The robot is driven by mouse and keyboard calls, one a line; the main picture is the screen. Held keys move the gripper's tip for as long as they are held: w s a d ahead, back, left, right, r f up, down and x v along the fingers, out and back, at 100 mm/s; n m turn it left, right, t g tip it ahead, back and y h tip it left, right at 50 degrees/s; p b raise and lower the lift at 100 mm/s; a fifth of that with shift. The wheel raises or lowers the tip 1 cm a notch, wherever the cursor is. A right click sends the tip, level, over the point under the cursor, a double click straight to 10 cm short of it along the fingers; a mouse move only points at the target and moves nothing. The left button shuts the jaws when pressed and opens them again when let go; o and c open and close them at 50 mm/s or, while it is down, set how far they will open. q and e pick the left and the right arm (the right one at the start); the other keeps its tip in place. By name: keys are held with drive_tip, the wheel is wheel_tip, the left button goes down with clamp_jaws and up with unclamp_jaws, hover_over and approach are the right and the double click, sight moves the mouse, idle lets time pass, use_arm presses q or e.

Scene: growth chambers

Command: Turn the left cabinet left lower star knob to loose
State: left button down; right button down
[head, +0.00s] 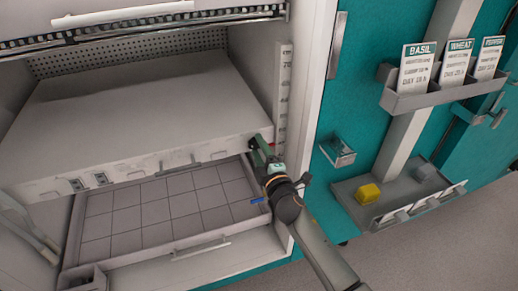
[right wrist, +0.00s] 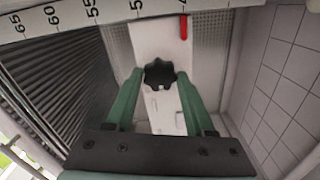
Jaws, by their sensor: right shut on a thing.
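A black star knob (right wrist: 159,73) sits on a pale bracket in the right wrist view, with a red marker (right wrist: 183,27) above and to the right of it. My right gripper (head: 259,146) reaches the right end of the grey shelf's (head: 150,100) front edge inside the open cabinet. In the right wrist view its green fingers (right wrist: 158,80) stand on both sides of the knob and are shut on it. In the head view the knob is hidden by the gripper. I cannot tell how loose the knob is. My left gripper is out of view.
A scale strip (head: 283,95) runs up the cabinet's right wall, close to my gripper. A gridded tray (head: 160,210) lies below the shelf. To the right, a teal panel carries a card rack (head: 435,95) and a small tray with a yellow block (head: 368,193).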

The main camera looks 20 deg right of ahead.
drive_tip(key=shift+c, duration=1.2)
unclamp_jaws()
drive_tip(key=shift+s, duration=0.1)
drive_tip(key=s, duration=1.2)
drive_tip(key=shift+s+d+p, duration=0.15)
drive_tip(key=shift+d+p, duration=0.05)
drive_tip(key=shift+p, duration=0.2)
